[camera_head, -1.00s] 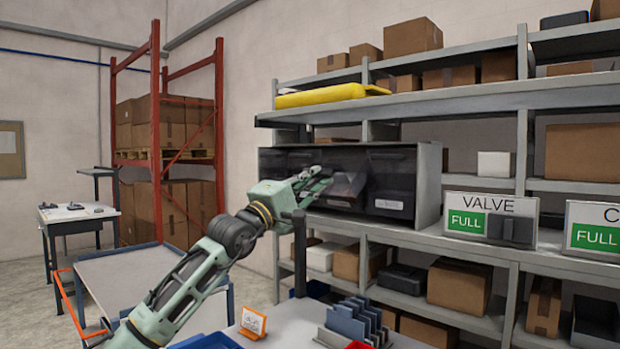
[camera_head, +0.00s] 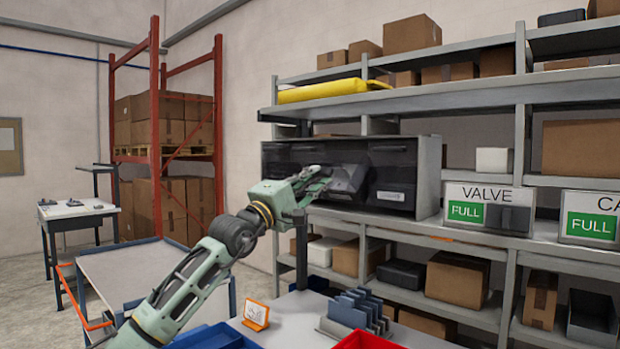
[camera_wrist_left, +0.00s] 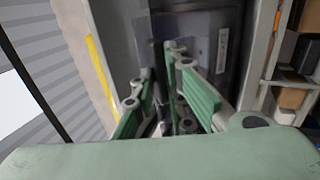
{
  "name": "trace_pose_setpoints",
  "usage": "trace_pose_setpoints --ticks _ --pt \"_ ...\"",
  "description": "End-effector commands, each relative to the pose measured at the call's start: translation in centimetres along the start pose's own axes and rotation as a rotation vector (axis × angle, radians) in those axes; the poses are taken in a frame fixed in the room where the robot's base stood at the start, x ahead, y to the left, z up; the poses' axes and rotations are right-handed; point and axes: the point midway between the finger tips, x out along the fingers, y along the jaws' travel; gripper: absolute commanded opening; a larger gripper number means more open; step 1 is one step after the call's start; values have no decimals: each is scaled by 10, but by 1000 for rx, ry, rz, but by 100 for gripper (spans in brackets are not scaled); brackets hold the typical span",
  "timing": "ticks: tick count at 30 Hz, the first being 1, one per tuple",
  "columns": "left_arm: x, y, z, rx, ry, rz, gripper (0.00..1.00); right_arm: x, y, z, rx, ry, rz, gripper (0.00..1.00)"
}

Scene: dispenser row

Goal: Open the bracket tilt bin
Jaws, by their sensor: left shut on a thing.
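A row of dark tilt bins (camera_head: 396,172) sits in a grey cabinet on the shelf rack. One bin near the middle, the tilt bin (camera_head: 350,180), stands tilted out from the row. My left gripper (camera_head: 318,178) reaches it from the left, shut on its front edge. Which label this bin bears cannot be read. In the left wrist view the green fingers (camera_wrist_left: 172,112) are close together against a dark, glossy bin front, and the gripped part is mostly hidden between them. The right gripper does not show.
VALVE (camera_head: 490,208) and another FULL sign stand on the shelf to the right. Below are a blue tray (camera_head: 212,338), a red bin (camera_head: 362,341), a grey divider rack (camera_head: 356,312) and an orange-framed card (camera_head: 255,315).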

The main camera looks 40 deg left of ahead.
Motion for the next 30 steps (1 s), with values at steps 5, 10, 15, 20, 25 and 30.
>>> trace_pose_setpoints --ticks 5,10,15,20,25,30 --pt "1 -12 1 1 -1 -23 21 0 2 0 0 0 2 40" --pt "1 -10 2 0 -1 -20 29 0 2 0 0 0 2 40" --pt "1 -8 1 -1 -1 -17 29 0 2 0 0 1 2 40" --pt "0 -7 1 -1 -2 -14 29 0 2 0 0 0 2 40" --pt "-3 -7 1 -1 -1 -14 29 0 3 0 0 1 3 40" --pt "-17 -7 0 1 0 -14 29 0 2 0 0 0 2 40"
